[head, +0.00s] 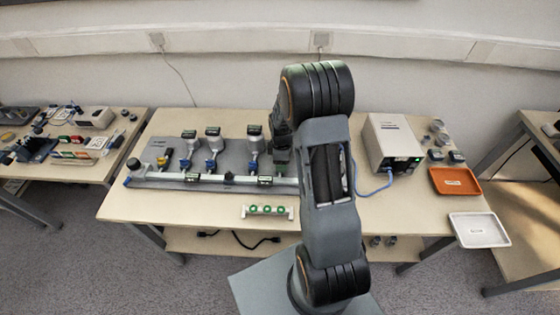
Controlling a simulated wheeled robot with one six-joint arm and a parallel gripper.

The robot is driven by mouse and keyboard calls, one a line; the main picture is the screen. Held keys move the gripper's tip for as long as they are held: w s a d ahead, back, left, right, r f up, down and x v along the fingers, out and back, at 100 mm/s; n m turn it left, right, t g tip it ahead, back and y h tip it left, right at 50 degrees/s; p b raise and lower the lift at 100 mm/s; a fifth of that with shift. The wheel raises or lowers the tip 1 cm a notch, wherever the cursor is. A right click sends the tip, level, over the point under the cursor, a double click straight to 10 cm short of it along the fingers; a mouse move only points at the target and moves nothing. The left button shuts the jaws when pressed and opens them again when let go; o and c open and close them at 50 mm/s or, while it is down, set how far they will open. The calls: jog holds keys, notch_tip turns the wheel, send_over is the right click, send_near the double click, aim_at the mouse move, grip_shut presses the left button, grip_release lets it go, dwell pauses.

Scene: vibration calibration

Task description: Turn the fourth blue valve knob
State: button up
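A grey panel (232,150) on the middle table carries a row of valve units joined to a pale horizontal pipe (205,178). My arm covers the panel's right end, so I cannot tell which knob is the fourth. My gripper (282,165) is down at the panel, right of the right visible knob, mostly hidden by my arm. Its fingers and any contact are not clear.
A green-lit instrument box (395,143) with a blue cable stands right of my arm. An orange tray (455,181) and a white tray (479,230) lie farther right. A small rack with green round parts (267,211) sits near the front edge. Front-left tabletop is clear.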

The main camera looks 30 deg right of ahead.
jog(key=shift+a, duration=0.1)
notch_tip(320, 180, up, 14)
dwell(0.7)
jog(key=shift+f, duration=0.1)
dwell(0.3)
